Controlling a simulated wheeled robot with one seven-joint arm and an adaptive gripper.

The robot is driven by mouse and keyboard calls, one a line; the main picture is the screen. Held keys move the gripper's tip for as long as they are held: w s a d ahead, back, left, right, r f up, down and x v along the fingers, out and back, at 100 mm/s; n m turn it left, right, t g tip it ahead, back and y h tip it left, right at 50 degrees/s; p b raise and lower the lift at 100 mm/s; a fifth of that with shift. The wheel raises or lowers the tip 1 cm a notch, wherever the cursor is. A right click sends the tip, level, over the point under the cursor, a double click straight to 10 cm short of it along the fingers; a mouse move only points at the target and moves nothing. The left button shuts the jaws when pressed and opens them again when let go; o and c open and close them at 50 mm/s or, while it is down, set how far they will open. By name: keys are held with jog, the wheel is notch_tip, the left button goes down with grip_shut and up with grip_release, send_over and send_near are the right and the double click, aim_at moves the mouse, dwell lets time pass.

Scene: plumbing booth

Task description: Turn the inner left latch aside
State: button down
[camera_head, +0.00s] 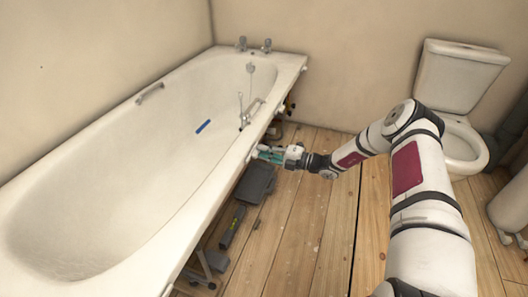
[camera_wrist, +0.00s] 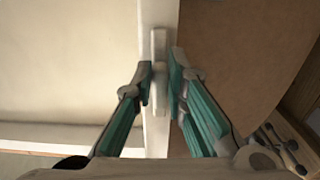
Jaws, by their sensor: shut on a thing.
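In the wrist view a pale, narrow latch (camera_wrist: 158,44) stands upright, lengthwise along a pale vertical strip (camera_wrist: 157,135). My gripper (camera_wrist: 162,74) has its two teal fingers on either side of the latch's lower part and is shut on it. In the head view my gripper (camera_head: 266,155) is at the open side of the bathtub (camera_head: 223,158), just below its rim. The latch cannot be made out in the head view, where the rim and my gripper hide that spot.
A dark grey case (camera_head: 254,184) and other dark items lie on the wooden floor (camera_head: 300,225) beside and under the tub. A toilet (camera_head: 462,145) stands at the right. The floor between tub and toilet is mostly clear.

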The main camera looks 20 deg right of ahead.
jog(key=c, duration=1.6)
grip_release()
jog(key=v, duration=1.2)
